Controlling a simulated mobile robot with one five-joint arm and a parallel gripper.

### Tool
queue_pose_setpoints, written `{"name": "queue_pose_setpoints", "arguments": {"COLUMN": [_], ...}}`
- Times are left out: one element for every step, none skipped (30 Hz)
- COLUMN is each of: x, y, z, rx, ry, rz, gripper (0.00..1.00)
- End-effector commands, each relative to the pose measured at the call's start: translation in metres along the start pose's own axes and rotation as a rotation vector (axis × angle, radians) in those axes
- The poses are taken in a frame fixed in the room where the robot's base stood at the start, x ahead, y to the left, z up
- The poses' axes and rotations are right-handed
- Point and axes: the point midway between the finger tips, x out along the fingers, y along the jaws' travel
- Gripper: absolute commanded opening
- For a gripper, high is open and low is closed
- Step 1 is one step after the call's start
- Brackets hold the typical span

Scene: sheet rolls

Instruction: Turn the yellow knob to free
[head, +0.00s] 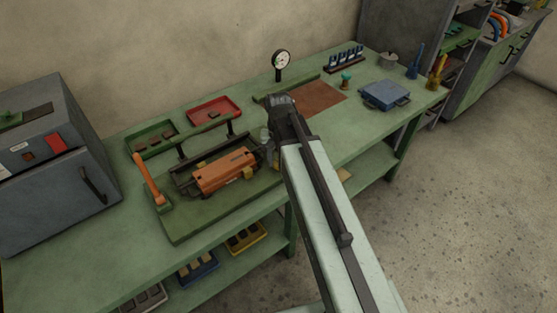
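The sheet roll machine stands on the green bench (75,262), with an orange roll body (224,171) in a dark frame and an orange-handled lever (150,180) at its left. A small yellow part (248,173) shows at the right end of the orange body; I cannot tell whether it is the yellow knob or how it is set. My gripper (279,101) is above the bench, just right of and beyond the machine. It is seen from behind and its fingers are too small and dark to read. My arm hides part of the machine's right side.
Red tray (237,105) and green tray (130,146) lie behind the machine. A dial gauge (281,59), brown mat (325,100), green-topped knob (347,76) and blue box (385,95) are at the back and right. A grey cabinet (60,190) stands left. Floor at right is clear.

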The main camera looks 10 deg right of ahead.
Motion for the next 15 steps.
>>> {"name": "queue_pose_setpoints", "arguments": {"x": [0.0000,0.0000,0.0000,0.0000,0.0000,0.0000,0.0000,0.0000,0.0000,0.0000,0.0000,0.0000,0.0000,0.0000,0.0000], "y": [0.0003,0.0003,0.0002,0.0002,0.0002,0.0002,0.0002,0.0002,0.0002,0.0001,0.0001,0.0001,0.0001,0.0001,0.0000], "z": [-0.0004,-0.0005,-0.0004,-0.0004,-0.0004,-0.0004,-0.0004,-0.0004,-0.0004,-0.0004,-0.0004,-0.0004,-0.0004,-0.0004,-0.0004], "rx": [-0.043,-0.071,-0.110,-0.138,-0.166,-0.204,-0.232,-0.259,-0.296,-0.322,-0.348,-0.381,-0.406,-0.430,-0.459], "ry": [0.001,0.001,0.001,0.001,0.001,0.001,0.001,0.001,0.001,0.001,0.001,0.001,0.001,0.001,0.001], "rz": [0.001,0.001,0.001,0.001,0.001,0.001,0.001,0.001,0.001,0.001,0.001,0.001,0.001,0.001,0.001], "gripper": [0.00,0.00,0.00,0.00,0.00,0.00,0.00,0.00,0.00,0.00,0.00,0.00,0.00,0.00,0.00]}}
